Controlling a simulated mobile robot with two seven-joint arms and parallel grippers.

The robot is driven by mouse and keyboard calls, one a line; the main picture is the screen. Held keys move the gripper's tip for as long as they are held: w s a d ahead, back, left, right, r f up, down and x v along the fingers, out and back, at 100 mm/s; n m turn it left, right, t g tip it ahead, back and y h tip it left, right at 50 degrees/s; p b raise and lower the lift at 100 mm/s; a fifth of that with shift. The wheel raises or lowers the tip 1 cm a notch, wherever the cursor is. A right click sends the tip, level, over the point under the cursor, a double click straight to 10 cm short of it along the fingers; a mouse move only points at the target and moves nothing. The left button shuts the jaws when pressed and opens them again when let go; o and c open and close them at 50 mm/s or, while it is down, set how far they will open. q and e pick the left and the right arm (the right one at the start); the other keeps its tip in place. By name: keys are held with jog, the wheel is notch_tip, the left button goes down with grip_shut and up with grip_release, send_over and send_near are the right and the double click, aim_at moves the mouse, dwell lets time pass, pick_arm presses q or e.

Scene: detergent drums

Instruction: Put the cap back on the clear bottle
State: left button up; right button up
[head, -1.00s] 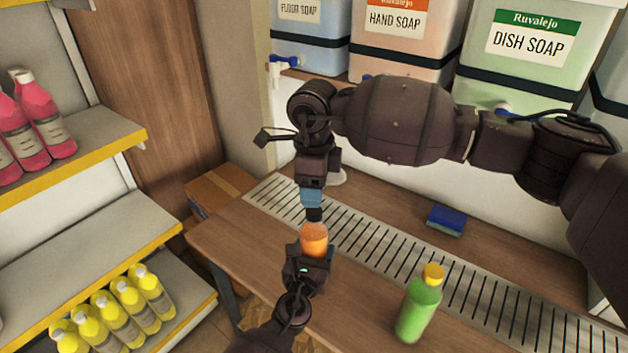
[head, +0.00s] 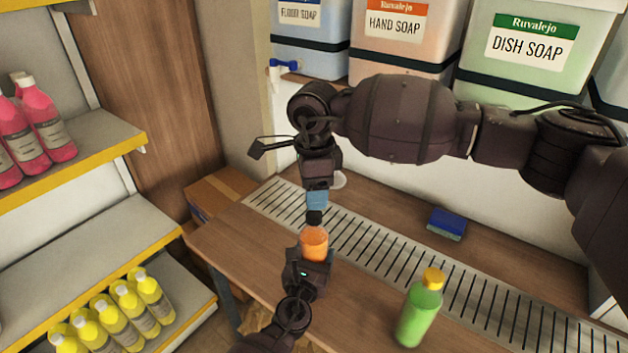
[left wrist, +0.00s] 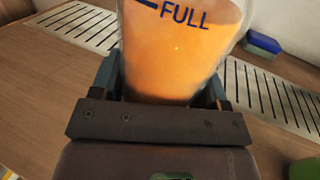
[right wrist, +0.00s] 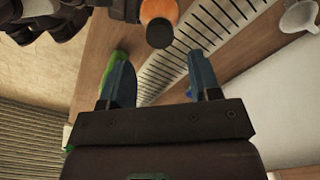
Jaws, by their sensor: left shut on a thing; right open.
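The clear bottle (head: 314,246) with orange liquid is upright in my left gripper (head: 310,262), which is shut around its body. It fills the middle of the left wrist view (left wrist: 185,45), with "FULL" printed on it. A dark cap (head: 314,217) is at the top of the bottle, also seen in the right wrist view (right wrist: 160,33); how firmly it sits I cannot tell. My right gripper (head: 317,199) is behind and above the cap in the head view.
A green bottle with a yellow cap (head: 419,310) stands on the wooden counter (head: 240,235). A blue sponge (head: 446,224) lies behind the slotted drain (head: 375,243). A white vessel (right wrist: 299,17) is near the wall. Soap drums (head: 400,45) stand at the back, shelves at left.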

aim_at(314, 214)
jog(key=shift+f, duration=3.15)
jog(key=c, duration=1)
jog(key=o, duration=1.1)
notch_tip(314, 214, up, 12)
jog(key=shift+r, duration=0.1)
